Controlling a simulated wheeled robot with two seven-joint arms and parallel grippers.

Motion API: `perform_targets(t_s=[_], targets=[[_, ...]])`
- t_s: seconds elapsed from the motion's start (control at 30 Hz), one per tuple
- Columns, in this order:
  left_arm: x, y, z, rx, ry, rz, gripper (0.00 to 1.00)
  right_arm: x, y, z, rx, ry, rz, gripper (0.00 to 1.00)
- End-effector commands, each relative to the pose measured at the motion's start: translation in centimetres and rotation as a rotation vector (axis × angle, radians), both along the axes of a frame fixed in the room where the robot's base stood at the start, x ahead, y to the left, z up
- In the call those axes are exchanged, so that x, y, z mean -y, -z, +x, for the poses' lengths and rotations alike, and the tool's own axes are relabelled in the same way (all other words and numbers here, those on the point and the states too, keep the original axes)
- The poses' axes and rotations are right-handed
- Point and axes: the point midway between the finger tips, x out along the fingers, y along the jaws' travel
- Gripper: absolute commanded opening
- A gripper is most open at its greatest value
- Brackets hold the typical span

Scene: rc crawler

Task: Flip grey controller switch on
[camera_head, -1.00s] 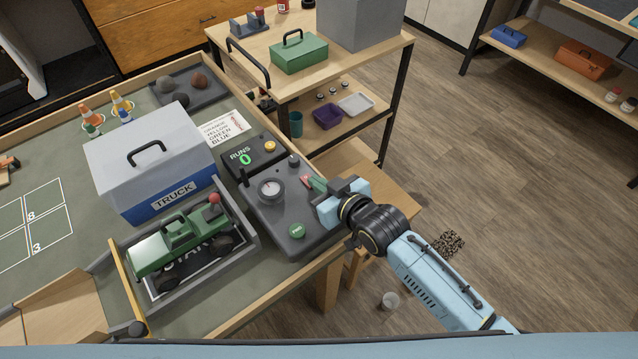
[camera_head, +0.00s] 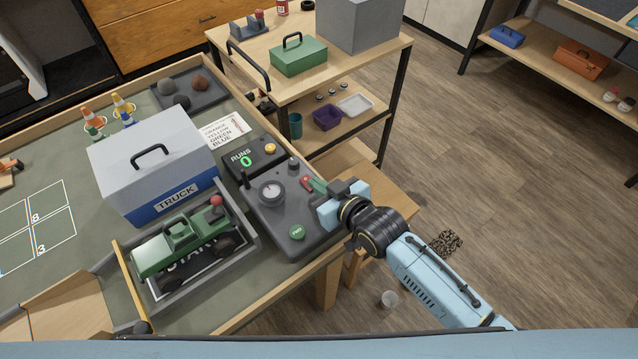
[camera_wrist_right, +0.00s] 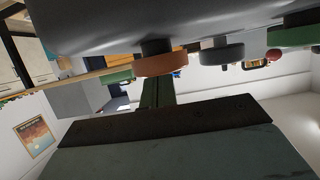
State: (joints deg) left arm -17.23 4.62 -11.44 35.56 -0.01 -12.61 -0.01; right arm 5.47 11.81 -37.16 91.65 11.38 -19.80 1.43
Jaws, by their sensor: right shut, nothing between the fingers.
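The grey controller (camera_head: 275,222) lies along the right edge of the green-topped table. It carries a round dial (camera_head: 271,192), a green button (camera_head: 297,232), a black knob (camera_head: 293,163) and a small red-tipped part (camera_head: 306,181) that may be the switch. My right gripper (camera_head: 316,187) is shut and empty, low at the controller's right side, its tips close to the red-tipped part. I cannot tell if they touch. In the right wrist view the dark green fingers (camera_wrist_right: 156,92) are beside an orange-brown disc (camera_wrist_right: 160,65) on the controller's grey body (camera_wrist_right: 120,22). My left gripper is out of view.
The runs counter box (camera_head: 252,156) adjoins the controller's far end. A green toy truck (camera_head: 180,245) sits in a grey tray to the left. A blue-and-grey truck box (camera_head: 150,165) stands behind it.

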Motion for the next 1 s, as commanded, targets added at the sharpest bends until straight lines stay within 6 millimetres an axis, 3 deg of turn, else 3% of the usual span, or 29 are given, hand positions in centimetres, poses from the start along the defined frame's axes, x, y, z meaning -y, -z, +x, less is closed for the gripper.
perform_targets(t_s=[0.47, 0.9, 1.0], targets=[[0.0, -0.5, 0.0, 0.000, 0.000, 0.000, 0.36, 0.0, -0.5, 0.0, 0.001, 0.000, 0.001, 0.00], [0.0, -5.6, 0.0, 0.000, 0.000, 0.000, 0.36, 0.3, -4.9, -0.3, 0.000, 0.000, 0.000, 0.00], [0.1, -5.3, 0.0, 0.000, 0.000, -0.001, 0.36, 1.9, -4.6, -2.5, -0.003, 0.000, -0.002, 0.00]])
